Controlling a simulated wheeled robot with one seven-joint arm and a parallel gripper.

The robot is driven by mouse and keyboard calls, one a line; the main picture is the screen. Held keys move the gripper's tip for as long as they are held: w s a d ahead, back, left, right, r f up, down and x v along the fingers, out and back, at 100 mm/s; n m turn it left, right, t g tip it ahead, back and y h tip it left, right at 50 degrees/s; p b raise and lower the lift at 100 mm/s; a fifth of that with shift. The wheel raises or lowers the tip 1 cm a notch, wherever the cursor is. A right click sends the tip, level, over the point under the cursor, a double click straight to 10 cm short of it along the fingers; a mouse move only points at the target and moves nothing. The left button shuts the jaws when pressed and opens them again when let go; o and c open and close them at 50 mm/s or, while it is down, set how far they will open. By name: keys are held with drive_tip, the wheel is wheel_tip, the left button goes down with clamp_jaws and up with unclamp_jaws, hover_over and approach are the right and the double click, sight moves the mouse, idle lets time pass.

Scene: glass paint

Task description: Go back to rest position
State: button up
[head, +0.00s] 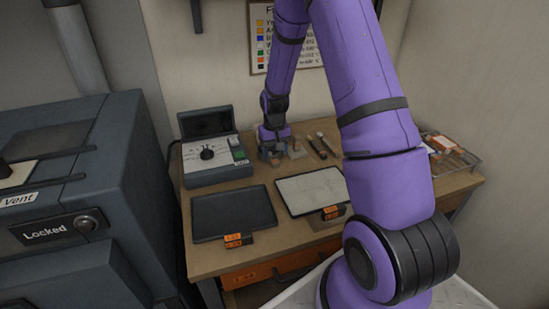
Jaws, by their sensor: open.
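My purple arm (372,120) reaches up over the wooden table (280,248) and down to its back. My gripper (277,155) is small and far off in the head view, low over the back of the table among small items. It is open. I cannot tell whether it touches any of them. A small block-like item (297,149) stands just right of it. My upper arm hides part of the table's right side.
A grey control box (214,172) with a dial stands left of the gripper. A dark tray (234,214) and a pale tray (311,190) lie in front. Tools (322,146) lie at the back, and a rack (452,155) at the right. A large cabinet (75,250) marked "Locked" fills the left.

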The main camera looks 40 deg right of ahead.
drive_tip(key=s+a+r+t, duration=0.1)
drive_tip(key=s+a+r, duration=0.25)
drive_tip(key=r, duration=0.55)
drive_tip(key=s+a+r+n+t, duration=0.15)
drive_tip(key=s+r, duration=0.25)
drive_tip(key=r, duration=0.5)
drive_tip(key=s+a+r, duration=0.3)
drive_tip(key=r, duration=0.6)
drive_tip(key=s+a+r+n+t, duration=0.1)
drive_tip(key=s+a+r, duration=0.2)
drive_tip(key=s, duration=0.7)
drive_tip(key=s+a+r+t, duration=0.1)
drive_tip(key=s+a+r, duration=0.2)
drive_tip(key=s, duration=0.7)
wheel_tip(320, 180, up, 2)
drive_tip(key=shift+n+t, duration=0.35)
